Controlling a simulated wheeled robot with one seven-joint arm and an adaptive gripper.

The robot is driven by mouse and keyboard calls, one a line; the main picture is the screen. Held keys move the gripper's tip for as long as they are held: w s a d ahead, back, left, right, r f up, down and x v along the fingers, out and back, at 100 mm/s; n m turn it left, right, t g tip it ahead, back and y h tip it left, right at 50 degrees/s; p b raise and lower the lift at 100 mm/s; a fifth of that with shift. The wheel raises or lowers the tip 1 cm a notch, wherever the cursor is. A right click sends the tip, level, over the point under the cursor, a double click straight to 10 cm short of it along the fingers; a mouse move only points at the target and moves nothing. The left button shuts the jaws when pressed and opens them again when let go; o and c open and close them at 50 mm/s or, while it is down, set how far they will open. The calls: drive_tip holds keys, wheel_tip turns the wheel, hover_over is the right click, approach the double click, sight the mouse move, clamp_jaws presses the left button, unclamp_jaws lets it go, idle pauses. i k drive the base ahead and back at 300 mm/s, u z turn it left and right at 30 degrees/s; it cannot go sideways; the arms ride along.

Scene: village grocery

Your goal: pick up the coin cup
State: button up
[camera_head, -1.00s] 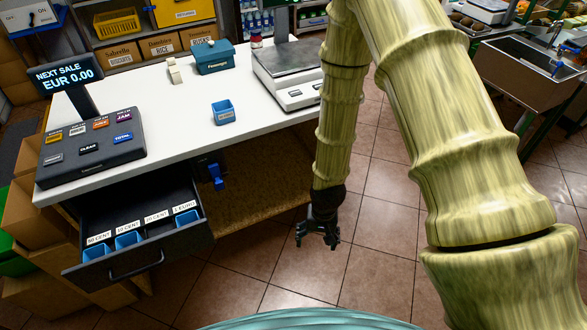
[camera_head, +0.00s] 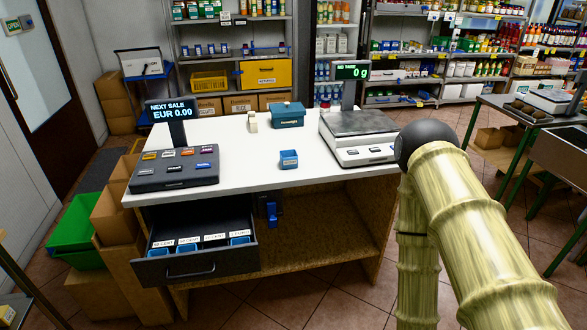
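A small blue open-topped cup (camera_head: 289,159) with a pale label on its front stands upright on the white counter (camera_head: 250,175), near its front edge. It looks like the coin cup. My arm (camera_head: 470,230) is at the right of the picture, in front of the counter's right end. My gripper is out of view, below the bottom edge of the picture.
A till (camera_head: 172,172) with a display stands on the counter's left, a scale (camera_head: 358,135) on its right. A teal box (camera_head: 287,115) and a small cream object (camera_head: 252,122) are behind the cup. The open drawer juts out in front. The counter around the cup is clear.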

sight(289, 159)
drive_tip(key=z, duration=1.2)
drive_tip(key=i, duration=1.15)
drive_tip(key=u, duration=1.4)
